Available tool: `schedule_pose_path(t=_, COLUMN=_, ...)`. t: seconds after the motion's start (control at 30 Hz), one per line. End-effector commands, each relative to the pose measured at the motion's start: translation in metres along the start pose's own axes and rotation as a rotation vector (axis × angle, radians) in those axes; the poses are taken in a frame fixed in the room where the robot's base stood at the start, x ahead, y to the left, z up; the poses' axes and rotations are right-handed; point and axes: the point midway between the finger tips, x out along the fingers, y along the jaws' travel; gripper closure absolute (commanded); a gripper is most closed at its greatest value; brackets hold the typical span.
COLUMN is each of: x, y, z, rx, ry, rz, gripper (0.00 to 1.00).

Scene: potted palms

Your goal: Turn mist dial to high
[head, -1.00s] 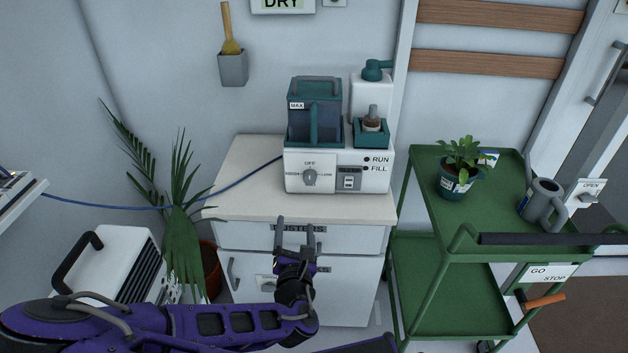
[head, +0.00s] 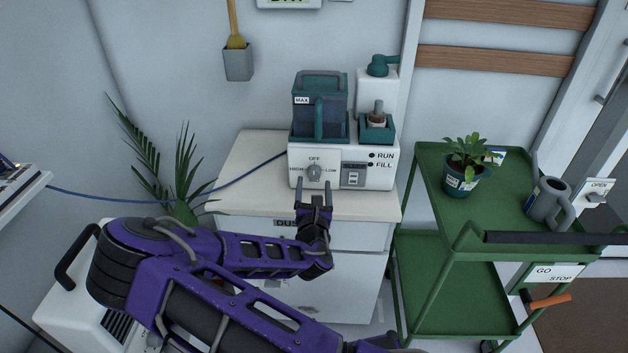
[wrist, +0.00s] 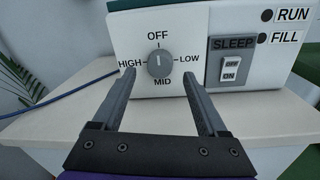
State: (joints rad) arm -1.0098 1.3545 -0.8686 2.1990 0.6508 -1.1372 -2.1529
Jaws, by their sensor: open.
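The mist dial (head: 314,173) is a round grey knob on the front of a white machine (head: 382,178). In the wrist view the dial (wrist: 160,64) has OFF above it, HIGH at left, LOW at right and MID below. A light mark on the knob points up toward OFF. My gripper (head: 314,184) is open, just in front of and slightly below the dial. In the wrist view my gripper's two fingers (wrist: 155,85) reach toward the dial from either side, with empty space between them. I cannot tell whether either finger touches the panel.
A SLEEP switch (wrist: 231,70) sits right of the dial. A dark tank (head: 305,110) and a pump bottle (head: 376,88) stand at the machine. The cabinet's white top (head: 250,160) is clear at left. A blue cord (head: 130,202) runs left. A green cart (head: 430,210) stands at right.

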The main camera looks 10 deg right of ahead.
Motion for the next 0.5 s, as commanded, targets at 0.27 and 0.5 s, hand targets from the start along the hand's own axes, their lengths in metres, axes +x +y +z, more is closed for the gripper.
schedule_pose_path(t=0.27, x=0.03, y=0.0, z=0.0, rx=0.001, ry=0.0, rz=0.0, gripper=0.24)
schedule_pose_path(t=0.5, x=0.033, y=0.0, z=0.0, rx=0.001, ry=0.0, rz=0.0, gripper=0.24)
